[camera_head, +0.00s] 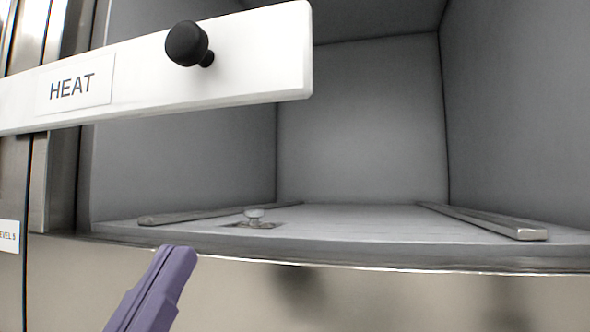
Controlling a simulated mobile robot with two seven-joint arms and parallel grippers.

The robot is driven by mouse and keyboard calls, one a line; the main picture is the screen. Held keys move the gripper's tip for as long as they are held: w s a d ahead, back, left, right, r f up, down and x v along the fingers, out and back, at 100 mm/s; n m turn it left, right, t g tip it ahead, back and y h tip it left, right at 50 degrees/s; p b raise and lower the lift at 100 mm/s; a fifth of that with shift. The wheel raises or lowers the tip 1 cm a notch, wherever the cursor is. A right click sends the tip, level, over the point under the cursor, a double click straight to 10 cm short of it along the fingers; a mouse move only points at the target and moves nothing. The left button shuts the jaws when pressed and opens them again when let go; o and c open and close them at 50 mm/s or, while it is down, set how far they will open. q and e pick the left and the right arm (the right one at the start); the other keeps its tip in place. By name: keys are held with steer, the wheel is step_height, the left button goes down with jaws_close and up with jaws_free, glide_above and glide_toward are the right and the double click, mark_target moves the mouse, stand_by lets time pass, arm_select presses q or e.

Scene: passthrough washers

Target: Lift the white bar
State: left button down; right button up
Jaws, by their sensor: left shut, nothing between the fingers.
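The white bar (240,75) crosses the upper left of the head view, slightly tilted, in front of the open chamber. It carries a HEAT label (74,86) and a round black knob (187,44) near its right end. My left gripper (178,253) is a purple shape at the lower left, below the bar and in front of the chamber's front edge. It is shut and empty, apart from the bar. My right gripper is not in view.
A steel front panel (400,300) lies below. A steel frame stands at the left.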

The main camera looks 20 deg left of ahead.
arm_select(q)
steer(key=shift+r, duration=0.1)
steer(key=s+r+p+x, duration=0.1)
steer(key=s+r+x, duration=0.1)
steer(key=x, duration=1)
steer(key=shift+w+r, duration=0.25)
steer(key=shift+w, duration=0.05)
steer(key=shift+r+p, duration=0.1)
steer(key=shift+p, duration=0.3)
